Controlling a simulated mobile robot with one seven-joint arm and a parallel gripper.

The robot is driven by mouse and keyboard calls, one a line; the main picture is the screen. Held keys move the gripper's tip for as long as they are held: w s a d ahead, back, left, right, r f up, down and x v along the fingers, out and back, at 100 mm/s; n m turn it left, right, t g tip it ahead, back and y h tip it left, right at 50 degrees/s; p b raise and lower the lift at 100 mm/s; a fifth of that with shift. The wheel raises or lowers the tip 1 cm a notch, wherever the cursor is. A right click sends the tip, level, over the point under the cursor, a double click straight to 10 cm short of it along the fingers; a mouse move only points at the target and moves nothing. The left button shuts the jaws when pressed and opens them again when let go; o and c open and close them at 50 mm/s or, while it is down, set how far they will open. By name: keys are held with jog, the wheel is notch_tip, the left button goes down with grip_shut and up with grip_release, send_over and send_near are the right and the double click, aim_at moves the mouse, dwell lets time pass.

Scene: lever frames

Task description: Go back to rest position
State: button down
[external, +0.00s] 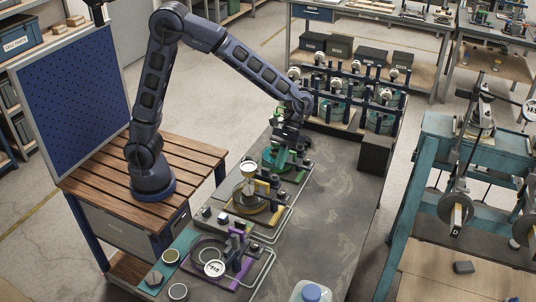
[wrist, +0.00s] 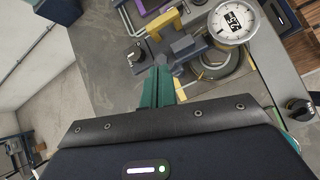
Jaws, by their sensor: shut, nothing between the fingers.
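My gripper (external: 282,157) is at the end of my outstretched arm, low over the far green station on the grey bench. In the wrist view its teal fingers (wrist: 158,88) are together with nothing between them. Just beyond the fingertips is a lever frame with a yellow handle (wrist: 165,24), a knob (wrist: 136,56) and a round dial (wrist: 232,20). I cannot tell whether the fingertips touch it. In the external view the yellow frame (external: 262,192) stands nearer than my gripper, and the purple frame (external: 236,258) nearer still. The green station is partly hidden by my gripper.
A rack with several weights (external: 350,90) stands at the bench's far end, with a dark box (external: 376,154) beside it. The bench's right side (external: 325,205) is mostly clear. A blue pegboard (external: 72,85) rises left of my base.

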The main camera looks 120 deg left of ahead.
jog(key=s+d+r+m, duration=0.1)
jog(key=s+r, duration=0.1)
jog(key=s+d+r+m+y, duration=0.1)
jog(key=s+r, duration=0.1)
jog(key=s, duration=0.1)
jog(key=s+d+r+m+y, duration=0.1)
jog(key=s+d+r, duration=0.1)
jog(key=s, duration=0.1)
jog(key=shift+d+m, duration=0.1)
jog(key=shift+m, duration=0.2)
jog(key=s+d+r+m+t+y, duration=0.1)
jog(key=s+m, duration=0.4)
jog(key=s, duration=0.7)
jog(key=s+d+r+m+t+y, duration=0.2)
jog(key=s+r+m+t+y, duration=0.1)
jog(key=s, duration=0.8)
jog(key=shift+s+d+r+m+t+y, duration=0.2)
jog(key=shift+s+m+t+y, duration=0.25)
jog(key=shift+m+y, duration=0.75)
jog(key=shift+w, duration=0.1)
